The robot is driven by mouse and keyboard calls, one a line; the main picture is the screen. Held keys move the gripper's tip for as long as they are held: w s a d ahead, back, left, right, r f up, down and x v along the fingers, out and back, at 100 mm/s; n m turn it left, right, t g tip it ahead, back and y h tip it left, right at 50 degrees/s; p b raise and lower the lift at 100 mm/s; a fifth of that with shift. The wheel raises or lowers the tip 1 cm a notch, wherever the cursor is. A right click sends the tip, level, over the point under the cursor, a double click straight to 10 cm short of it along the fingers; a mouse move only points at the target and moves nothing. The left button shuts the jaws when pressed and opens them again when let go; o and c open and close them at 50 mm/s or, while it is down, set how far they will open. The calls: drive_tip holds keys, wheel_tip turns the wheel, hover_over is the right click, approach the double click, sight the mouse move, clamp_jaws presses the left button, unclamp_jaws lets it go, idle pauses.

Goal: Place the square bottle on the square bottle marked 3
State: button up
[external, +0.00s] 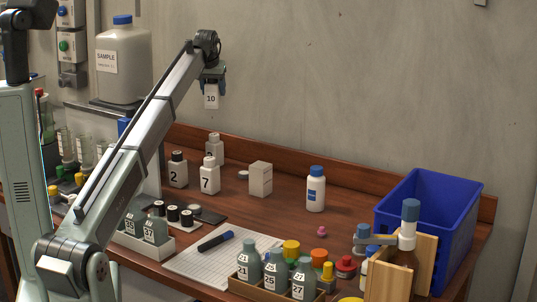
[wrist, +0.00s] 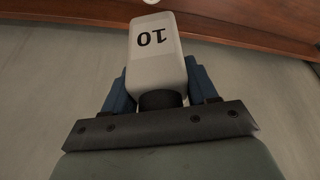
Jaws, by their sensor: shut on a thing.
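My gripper (external: 212,77) is high above the back of the table, shut on a white square bottle (external: 211,97) marked 10. In the wrist view the blue fingers (wrist: 159,92) clasp this bottle (wrist: 155,55) around its dark-capped neck, and its body hangs down clear of the table. Below stand square bottles: one marked 2 (external: 178,172), one marked 7 (external: 209,178), and a pale one (external: 215,144) behind the 7. The back one's number is partly hidden by the 7, so I cannot read it surely.
A beige box (external: 260,179) and a white blue-capped bottle (external: 316,190) stand to the right. A blue bin (external: 425,215) is at far right. Grey numbered bottles (external: 275,272) fill a front tray. A notepad (external: 215,255) holds a marker (external: 216,241). Open tabletop lies around the pink item (external: 322,231).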

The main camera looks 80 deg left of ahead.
sight(211, 95)
drive_tip(key=shift+f, duration=4.65)
drive_tip(key=shift+f, duration=0.15)
drive_tip(key=o, duration=1.2)
drive_tip(key=v, duration=1.2)
